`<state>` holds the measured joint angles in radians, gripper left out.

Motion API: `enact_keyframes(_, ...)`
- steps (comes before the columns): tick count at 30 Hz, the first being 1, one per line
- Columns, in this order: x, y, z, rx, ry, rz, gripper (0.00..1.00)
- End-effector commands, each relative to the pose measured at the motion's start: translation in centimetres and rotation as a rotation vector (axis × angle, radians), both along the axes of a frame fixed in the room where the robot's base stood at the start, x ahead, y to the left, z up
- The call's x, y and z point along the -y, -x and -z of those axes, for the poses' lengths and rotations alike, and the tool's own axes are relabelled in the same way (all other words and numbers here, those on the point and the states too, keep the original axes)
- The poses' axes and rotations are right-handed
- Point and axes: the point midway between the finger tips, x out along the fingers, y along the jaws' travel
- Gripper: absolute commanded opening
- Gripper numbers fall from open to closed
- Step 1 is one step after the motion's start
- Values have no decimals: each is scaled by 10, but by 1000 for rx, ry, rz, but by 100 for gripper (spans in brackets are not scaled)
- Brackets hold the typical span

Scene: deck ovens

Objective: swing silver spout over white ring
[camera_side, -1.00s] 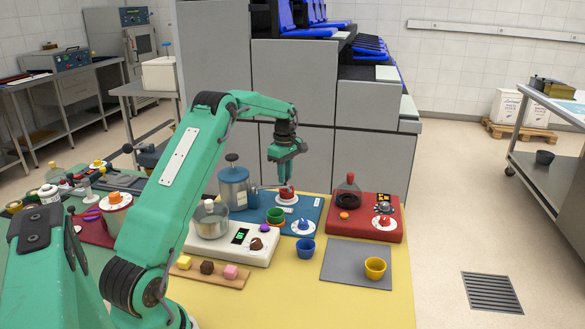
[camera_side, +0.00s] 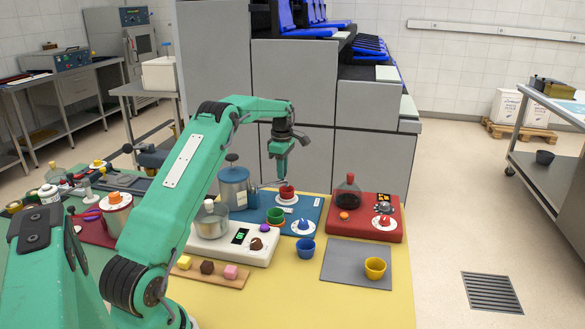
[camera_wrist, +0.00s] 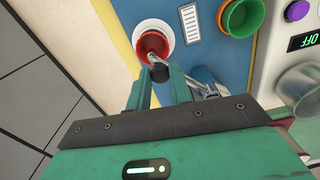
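The silver spout (camera_side: 270,184) reaches from the blue canister (camera_side: 234,188) toward a red cup (camera_side: 286,192). The cup stands on the white ring (camera_side: 285,201) on the blue base. In the wrist view the spout's bright tip (camera_wrist: 149,59) overlaps the near edge of the red cup (camera_wrist: 153,44), inside the white ring (camera_wrist: 167,30). A black knob (camera_wrist: 160,73) shows by that tip. My gripper (camera_side: 280,180) points down at the spout end. In the wrist view its fingers (camera_wrist: 161,82) are on either side of the knob; whether they press on it is unclear.
A pot stands on a white cooker (camera_side: 225,247) in front. A red station (camera_side: 395,208) with a flask is at right. A blue cup (camera_side: 306,248) stands in front.

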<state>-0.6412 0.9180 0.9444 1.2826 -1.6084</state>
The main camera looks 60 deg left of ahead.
Motion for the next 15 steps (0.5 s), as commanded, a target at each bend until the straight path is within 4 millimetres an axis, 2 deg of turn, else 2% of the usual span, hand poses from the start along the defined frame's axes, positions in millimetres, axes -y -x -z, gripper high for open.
enact_keyframes(1, -3, 0, -3, 9, -7, -3, 29)
enact_keyframes(3, -3, 0, -2, 7, -6, -3, 43)
enact_keyframes(15, -1, 0, -3, 4, -3, 0, 43)
